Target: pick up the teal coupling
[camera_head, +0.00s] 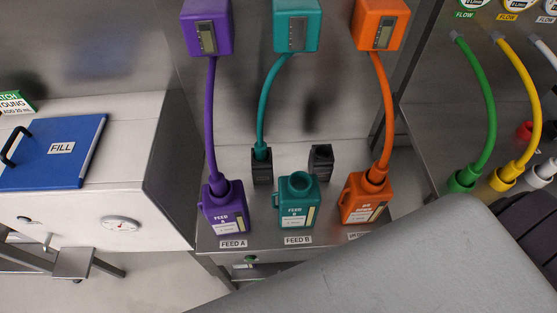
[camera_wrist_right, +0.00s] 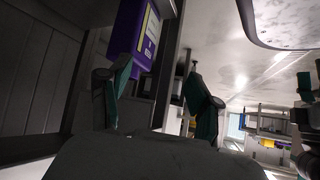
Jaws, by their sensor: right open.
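The teal coupling (camera_head: 262,151) is at the lower end of the teal hose (camera_head: 268,100). It sits in a black holder (camera_head: 262,168) behind and left of the teal FEED B jug (camera_head: 297,207), whose round mouth is uncovered. My right gripper (camera_wrist_right: 160,82) is open in the right wrist view, with nothing between its fingers. A purple container (camera_wrist_right: 150,38) with a label shows beyond the fingers there. I cannot make out the teal coupling in that view. My left gripper is not in view.
The purple FEED A jug (camera_head: 225,212) and an orange jug (camera_head: 366,203) flank the teal one, each with a hose in its mouth. An empty-looking black holder (camera_head: 320,162) stands behind. A large grey arm part of mine covers the lower right. Green and yellow hoses (camera_head: 514,100) hang at right.

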